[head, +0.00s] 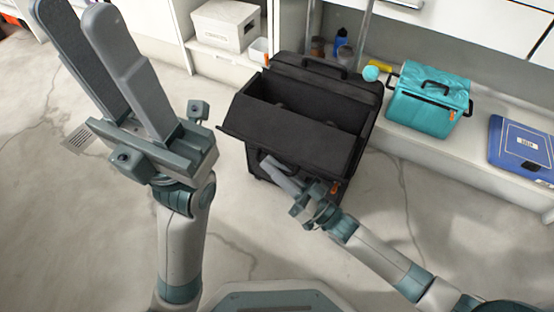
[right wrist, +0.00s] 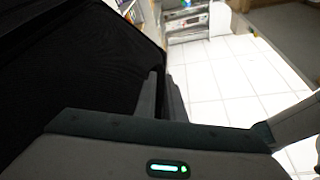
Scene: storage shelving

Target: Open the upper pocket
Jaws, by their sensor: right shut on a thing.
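A black fabric case (head: 357,84) stands on the floor in the middle of the head view. Its upper pocket (head: 295,128) has its front panel tilted outward, with a dark gap behind it. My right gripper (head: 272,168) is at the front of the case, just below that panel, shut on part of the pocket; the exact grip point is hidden. In the right wrist view, the fingers (right wrist: 163,97) lie against the black fabric at left. My left gripper (head: 76,14) is raised close to the head camera, with its fingers slightly apart and empty, clear of the case.
A teal bag (head: 424,112) and a blue case (head: 520,150) rest on the low ledge at right. A white box (head: 225,24) sits on a shelf at the back. Small bottles (head: 340,42) stand behind the case. The floor (head: 240,235) in front is clear.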

